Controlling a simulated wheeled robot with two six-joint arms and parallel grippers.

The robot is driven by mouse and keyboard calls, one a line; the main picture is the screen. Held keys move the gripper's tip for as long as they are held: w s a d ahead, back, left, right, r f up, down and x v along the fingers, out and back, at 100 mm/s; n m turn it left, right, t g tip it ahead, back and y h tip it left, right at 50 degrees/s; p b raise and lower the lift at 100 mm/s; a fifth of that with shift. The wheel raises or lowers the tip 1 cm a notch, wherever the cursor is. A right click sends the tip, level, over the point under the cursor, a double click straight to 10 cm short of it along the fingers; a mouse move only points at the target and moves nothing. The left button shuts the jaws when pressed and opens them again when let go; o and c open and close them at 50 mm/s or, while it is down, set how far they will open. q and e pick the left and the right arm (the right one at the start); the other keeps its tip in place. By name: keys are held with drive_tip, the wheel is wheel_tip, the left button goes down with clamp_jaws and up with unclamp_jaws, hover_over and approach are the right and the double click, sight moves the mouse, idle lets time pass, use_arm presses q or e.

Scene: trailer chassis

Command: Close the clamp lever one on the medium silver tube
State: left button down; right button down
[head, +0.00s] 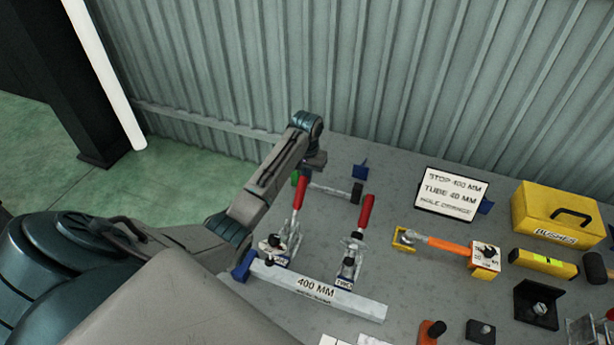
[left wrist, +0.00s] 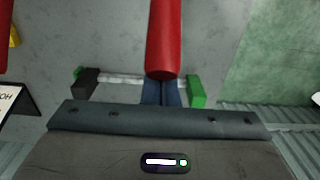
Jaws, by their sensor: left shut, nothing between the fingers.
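A silver bar (head: 340,301) labelled 400 MM lies at the front of the grey bench. Two toggle clamps stand behind it. The left clamp (head: 277,246) has a red lever (head: 299,192) pointing up and back; the right clamp's red lever (head: 366,211) does likewise. My left gripper (head: 313,161) is beyond the left lever. In the left wrist view its blue fingers (left wrist: 162,92) are shut and empty, partly hidden behind the end of a red lever (left wrist: 163,40). I cannot tell whether they touch it. My right gripper is not in view.
A thin silver rod (head: 335,190) lies behind the levers, between a green block (left wrist: 196,92) and a black block (left wrist: 87,83). A sign (head: 450,192), an orange-handled tool (head: 450,246) and a yellow box (head: 556,213) stand to the right. A corrugated wall closes the back.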

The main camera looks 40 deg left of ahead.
sight(303, 177)
use_arm(q)
drive_tip(key=shift+s+r, duration=0.1)
drive_tip(key=shift+s+d+r, duration=0.2)
drive_tip(key=shift+s+r, duration=0.3)
drive_tip(key=shift+s, duration=0.2)
drive_tip(key=shift+s+d+r, duration=0.15)
drive_tip(key=shift+s+r, duration=0.35)
drive_tip(key=shift+s, duration=0.2)
drive_tip(key=shift+s+d+r, duration=0.15)
drive_tip(key=shift+s+r, duration=0.05)
drive_tip(key=shift+s, duration=0.35)
drive_tip(key=shift+s+d+r, duration=0.15)
drive_tip(key=shift+s+r, duration=0.1)
drive_tip(key=shift+s, duration=0.35)
drive_tip(key=shift+s+d+r, duration=0.15)
drive_tip(key=shift+s+r, duration=0.05)
drive_tip(key=shift+s, duration=0.35)
